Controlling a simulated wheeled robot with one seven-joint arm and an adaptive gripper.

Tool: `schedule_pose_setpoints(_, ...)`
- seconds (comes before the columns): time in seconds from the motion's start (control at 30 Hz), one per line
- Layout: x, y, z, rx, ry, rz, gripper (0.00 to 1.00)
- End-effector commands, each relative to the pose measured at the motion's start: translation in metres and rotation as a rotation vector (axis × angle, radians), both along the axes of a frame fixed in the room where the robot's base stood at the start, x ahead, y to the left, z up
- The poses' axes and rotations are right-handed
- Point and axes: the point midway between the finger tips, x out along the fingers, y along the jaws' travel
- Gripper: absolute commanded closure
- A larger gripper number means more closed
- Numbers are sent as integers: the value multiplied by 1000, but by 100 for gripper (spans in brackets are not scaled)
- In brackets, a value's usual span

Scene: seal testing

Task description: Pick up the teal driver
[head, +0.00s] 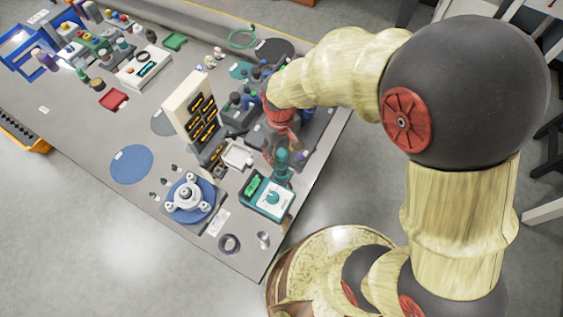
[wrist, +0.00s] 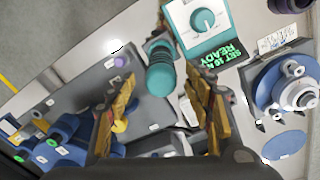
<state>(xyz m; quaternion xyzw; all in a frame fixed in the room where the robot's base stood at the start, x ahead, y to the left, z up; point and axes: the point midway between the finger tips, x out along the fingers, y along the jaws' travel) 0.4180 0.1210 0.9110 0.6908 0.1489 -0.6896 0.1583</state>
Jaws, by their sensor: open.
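The teal driver (head: 282,161) stands roughly upright beside the teal-and-white tester, near the table's right edge in the head view. In the wrist view the driver (wrist: 160,68) shows its rounded, ribbed teal body end-on. My gripper (wrist: 160,90) is open, with one finger on each side of the line to the driver. The driver appears just beyond the fingertips, and I cannot tell the remaining gap or see any contact. In the head view my gripper (head: 280,140) is above and behind the driver, partly hidden by my arm.
The tester (head: 265,197) with its dial and lit screen stands close to the driver. A blue round fixture (head: 189,197) is to its left. A tall rack (head: 194,112) of yellow-and-black tools stands further back. Blue bins (wrist: 45,150) lie on the other side. Bare table remains at the front left.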

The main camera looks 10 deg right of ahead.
Motion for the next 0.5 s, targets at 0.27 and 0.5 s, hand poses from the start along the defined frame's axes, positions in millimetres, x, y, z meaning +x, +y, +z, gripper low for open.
schedule_pose_setpoints(0.27, -1, 0, -27, 0, 1, 1, 48)
schedule_pose_setpoints(0.5, -3, 0, -56, -1, 2, 1, 48)
